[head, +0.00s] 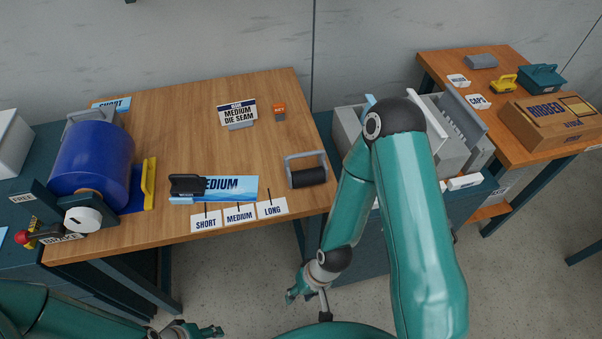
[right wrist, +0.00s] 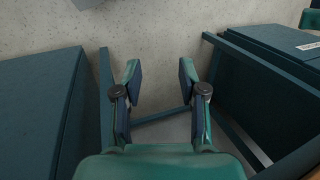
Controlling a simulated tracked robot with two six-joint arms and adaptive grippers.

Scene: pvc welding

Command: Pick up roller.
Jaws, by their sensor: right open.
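The roller (head: 308,177), a black cylinder in a grey frame handle, lies on the wooden table near its right front corner. My right gripper (head: 290,295) is below and in front of the table edge, well apart from the roller. In the right wrist view my right gripper (right wrist: 158,75) is open with nothing between its fingers, and the roller does not show there. My left gripper (head: 212,330) is low at the bottom edge of the head view, away from the roller; its jaw opening is unclear.
A blue strip (head: 240,188) with a black block (head: 186,186) on it lies left of the roller. SHORT, MEDIUM and LONG cards (head: 239,214) line the table's front edge. A large blue roll (head: 92,160) stands at left. Grey bins (head: 462,140) stand right of the table.

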